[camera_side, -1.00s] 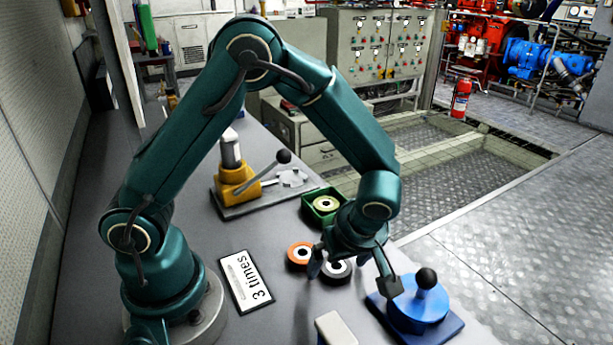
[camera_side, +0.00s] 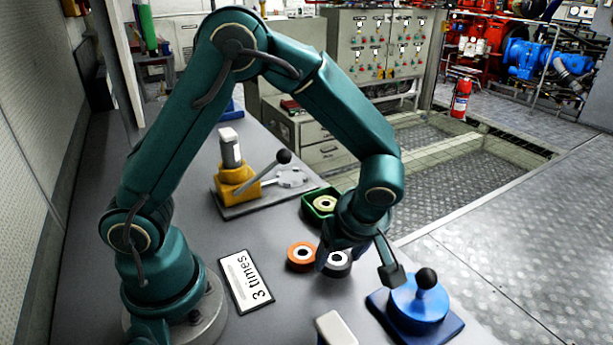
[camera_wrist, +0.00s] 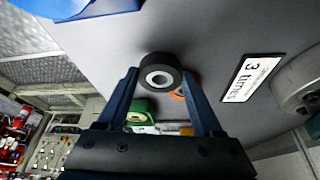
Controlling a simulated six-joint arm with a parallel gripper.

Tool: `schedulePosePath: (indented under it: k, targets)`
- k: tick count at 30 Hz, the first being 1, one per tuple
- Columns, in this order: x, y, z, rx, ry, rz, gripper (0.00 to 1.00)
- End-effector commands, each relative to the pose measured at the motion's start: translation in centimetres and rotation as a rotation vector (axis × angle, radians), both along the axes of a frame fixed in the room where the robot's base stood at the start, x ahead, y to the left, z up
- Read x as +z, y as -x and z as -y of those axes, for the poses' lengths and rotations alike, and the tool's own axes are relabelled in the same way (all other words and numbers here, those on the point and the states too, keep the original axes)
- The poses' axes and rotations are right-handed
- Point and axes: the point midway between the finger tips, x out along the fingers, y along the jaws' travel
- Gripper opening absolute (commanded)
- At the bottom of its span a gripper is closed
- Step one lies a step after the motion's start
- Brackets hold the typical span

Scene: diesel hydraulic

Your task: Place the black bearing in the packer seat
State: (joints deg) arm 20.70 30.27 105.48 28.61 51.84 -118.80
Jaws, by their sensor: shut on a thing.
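The black bearing (camera_side: 337,265), a dark ring with a pale centre, is between the fingers of my gripper (camera_side: 336,258). In the wrist view the bearing (camera_wrist: 160,76) sits at the fingertips of my gripper (camera_wrist: 162,85), which is shut on it. It is close over the grey bench; I cannot tell whether it touches. A blue round unit with a black knob (camera_side: 418,302) stands on a blue base to the right. A yellow lever unit (camera_side: 237,180) stands on a grey plate farther back. I cannot tell for sure which unit holds the packer seat.
An orange ring (camera_side: 301,256) lies just left of the black bearing. A green tray (camera_side: 320,204) with a pale yellow ring is behind it. A "3 times" card (camera_side: 246,281) lies to the left, and a white block (camera_side: 337,328) stands at the front.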

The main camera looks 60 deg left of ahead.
Motion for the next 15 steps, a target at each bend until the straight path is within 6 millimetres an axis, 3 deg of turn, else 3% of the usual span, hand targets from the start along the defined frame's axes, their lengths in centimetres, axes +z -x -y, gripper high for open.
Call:
schedulePosePath:
  k: [3, 15]
  targets:
    - [2.5, -0.2, 0.0, 0.001, 0.003, 0.011, 0.0]
    - [7.1, 2.8, -7.8, 0.01, 0.0, 0.007, 0.0]
